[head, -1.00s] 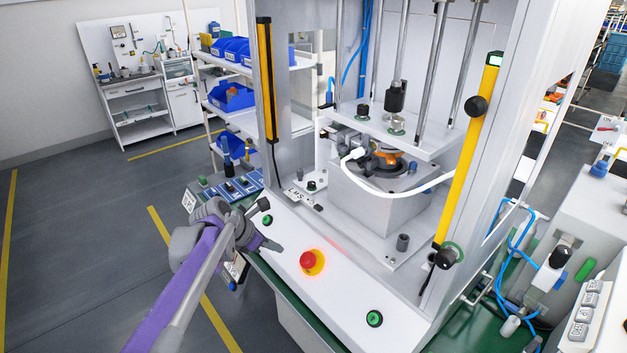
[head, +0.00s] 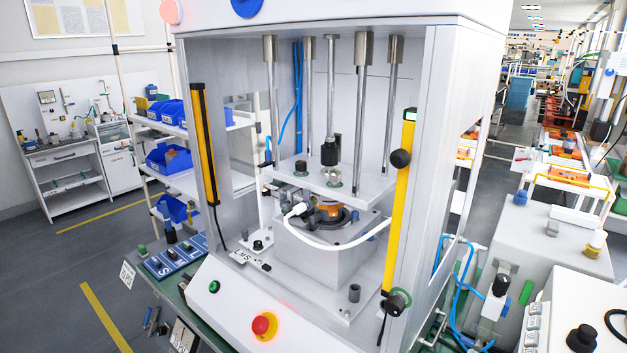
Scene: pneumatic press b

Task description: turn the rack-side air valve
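I cannot make out for certain which part is the rack-side air valve. The shelf rack (head: 188,180) with blue bins stands left of the press frame (head: 440,140). On its side of the press, blue air tubing (head: 298,95) runs down inside the back, and a small blue fitting (head: 267,157) shows near the left column. On the right of the press, blue tubes (head: 446,290) lead to a unit with a black knob (head: 501,284). Neither of my grippers shows.
The sloped front panel carries a red stop button (head: 263,325) and a green button (head: 214,286). Yellow light-curtain bars (head: 203,150) flank the press opening. Open floor (head: 60,290) lies at the left.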

